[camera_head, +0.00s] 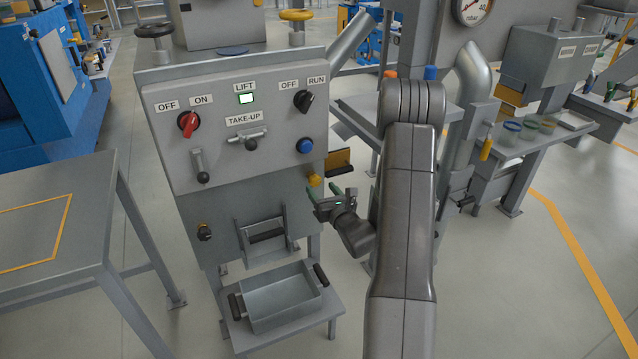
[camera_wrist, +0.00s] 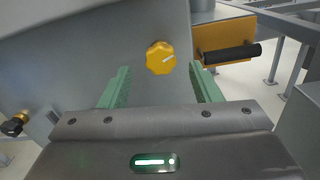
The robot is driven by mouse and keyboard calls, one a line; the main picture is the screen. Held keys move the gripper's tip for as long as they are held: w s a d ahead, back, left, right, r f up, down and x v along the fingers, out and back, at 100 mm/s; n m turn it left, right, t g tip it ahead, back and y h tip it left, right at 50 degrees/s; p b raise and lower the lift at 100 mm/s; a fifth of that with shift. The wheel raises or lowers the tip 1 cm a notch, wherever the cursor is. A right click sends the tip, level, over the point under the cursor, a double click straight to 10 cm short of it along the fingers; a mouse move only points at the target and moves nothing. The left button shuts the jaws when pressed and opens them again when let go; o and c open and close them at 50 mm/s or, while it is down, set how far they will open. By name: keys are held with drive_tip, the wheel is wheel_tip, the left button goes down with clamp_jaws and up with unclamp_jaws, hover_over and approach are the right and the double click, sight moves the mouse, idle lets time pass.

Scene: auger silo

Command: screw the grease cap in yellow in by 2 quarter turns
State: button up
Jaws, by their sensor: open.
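The yellow grease cap (camera_head: 314,180) sits on the right edge side of the grey machine's lower front. In the wrist view the yellow cap (camera_wrist: 160,58) is a lobed knob with a white mark pointing to the upper right. My gripper (camera_head: 328,192) is in front of the cap, with its green fingers spread. In the wrist view the open fingers (camera_wrist: 160,88) stand left and right below the cap. The cap shows beyond the fingertips, and nothing is between them.
An orange plate with a black handle (camera_wrist: 232,50) juts out right of the cap. A black-and-brass knob (camera_head: 204,232) is at the machine's lower left. A grey bin (camera_head: 282,312) stands on a low stand below. A grey table (camera_head: 60,222) is at left.

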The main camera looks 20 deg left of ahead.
sight(316, 182)
drive_tip(key=shift+x, duration=2.25)
drive_tip(key=shift+c, duration=0.2)
drive_tip(key=c, duration=1)
